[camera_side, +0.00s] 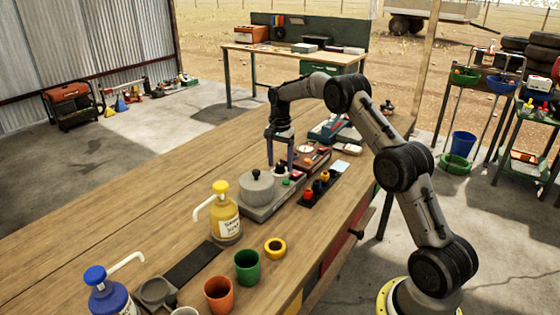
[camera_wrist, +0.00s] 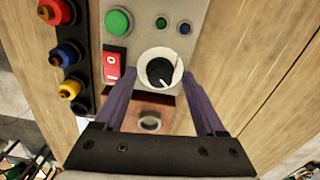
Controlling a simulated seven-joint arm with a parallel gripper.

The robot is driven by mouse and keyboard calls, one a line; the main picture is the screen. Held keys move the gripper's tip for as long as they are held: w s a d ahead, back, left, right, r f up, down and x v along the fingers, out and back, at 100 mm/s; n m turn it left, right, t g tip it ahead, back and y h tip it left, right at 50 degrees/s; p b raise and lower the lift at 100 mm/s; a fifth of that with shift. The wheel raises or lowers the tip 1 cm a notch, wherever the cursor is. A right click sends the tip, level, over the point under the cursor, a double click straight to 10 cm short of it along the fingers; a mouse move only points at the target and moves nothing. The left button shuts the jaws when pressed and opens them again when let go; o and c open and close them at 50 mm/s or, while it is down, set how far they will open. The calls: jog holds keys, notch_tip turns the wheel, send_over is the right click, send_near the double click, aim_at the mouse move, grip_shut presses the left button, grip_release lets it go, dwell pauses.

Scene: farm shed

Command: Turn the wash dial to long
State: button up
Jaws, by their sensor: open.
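The dial (camera_wrist: 160,70), a black knob inside a white ring, sits on a grey panel (camera_wrist: 141,43) in the wrist view. A pale pointer mark shows on the knob, but no setting words can be read. My gripper (camera_wrist: 159,74) is open, with one purple finger on each side of the dial. Whether the fingers touch it I cannot tell. In the side view my gripper (camera_side: 280,166) points down over the grey machine (camera_side: 262,211), just behind its round grey drum (camera_side: 257,186). The dial shows there only as a small dark shape (camera_side: 281,170).
A green button (camera_wrist: 118,22) and a red switch (camera_wrist: 112,65) are close to the dial. A black strip with red, blue and yellow knobs (camera_side: 317,186) lies alongside. A yellow pump bottle (camera_side: 226,222) and cups stand nearer the camera. The table's left side is clear.

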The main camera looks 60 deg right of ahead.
aim_at(280, 164)
jog(key=shift+r, duration=0.1)
notch_tip(280, 164, up, 14)
dwell(0.5)
jog(key=shift+f, duration=0.2)
